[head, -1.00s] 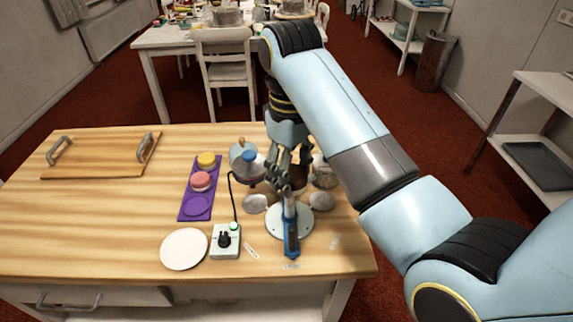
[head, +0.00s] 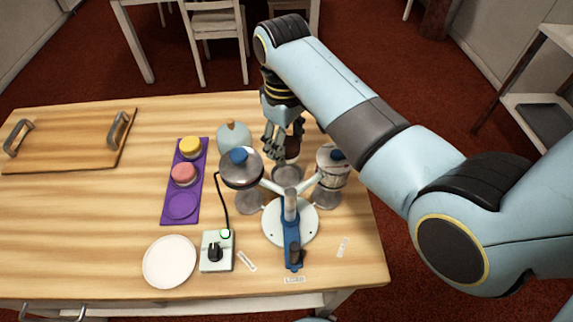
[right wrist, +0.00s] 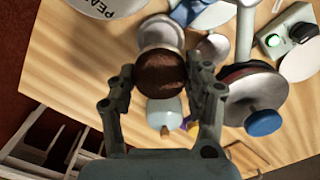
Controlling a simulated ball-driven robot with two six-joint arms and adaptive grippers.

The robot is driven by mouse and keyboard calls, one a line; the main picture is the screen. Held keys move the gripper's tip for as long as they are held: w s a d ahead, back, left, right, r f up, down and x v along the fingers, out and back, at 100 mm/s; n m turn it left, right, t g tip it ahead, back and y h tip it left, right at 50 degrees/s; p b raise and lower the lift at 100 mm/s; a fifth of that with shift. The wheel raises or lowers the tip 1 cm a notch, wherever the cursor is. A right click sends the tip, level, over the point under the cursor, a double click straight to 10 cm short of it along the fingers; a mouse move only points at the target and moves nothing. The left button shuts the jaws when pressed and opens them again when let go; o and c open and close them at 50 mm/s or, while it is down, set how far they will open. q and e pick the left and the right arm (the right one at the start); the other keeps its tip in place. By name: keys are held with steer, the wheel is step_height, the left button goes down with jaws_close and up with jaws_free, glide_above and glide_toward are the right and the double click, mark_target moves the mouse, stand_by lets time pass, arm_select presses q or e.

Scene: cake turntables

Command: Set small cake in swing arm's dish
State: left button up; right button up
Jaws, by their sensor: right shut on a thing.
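My right gripper (head: 283,148) is shut on a small dark brown cake (head: 290,150). In the right wrist view the cake (right wrist: 160,73) sits between the two fingers (right wrist: 163,88). A shallow grey dish (head: 287,173) of the swing-arm stand lies just below and nearer than the cake in the head view. I cannot tell whether they touch. The stand has a round white base (head: 275,232), a post and a blue handle (head: 292,255). My left gripper is not in view.
Blue-knobbed lidded dishes stand at left (head: 241,170) and right (head: 331,165) of the stand. A purple tray (head: 166,205) holds yellow (head: 190,147) and pink (head: 183,174) cakes. A white plate (head: 170,261), switch box (head: 217,252), teal domed thing (head: 233,138) and handled board (head: 65,150) are also on the table.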

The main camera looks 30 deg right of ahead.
glide_above(287, 177)
step_height(287, 177, down, 4)
steer(key=shift+w+f, duration=0.15)
steer(key=shift+f, duration=0.4)
step_height(287, 177, down, 3)
steer(key=shift+r+b, duration=0.15)
steer(key=shift+b, duration=0.3)
steer(key=shift+f, duration=0.35)
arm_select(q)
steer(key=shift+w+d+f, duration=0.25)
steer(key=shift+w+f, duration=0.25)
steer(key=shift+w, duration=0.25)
arm_select(e)
steer(key=o, duration=0.6)
steer(key=shift+f, duration=0.1)
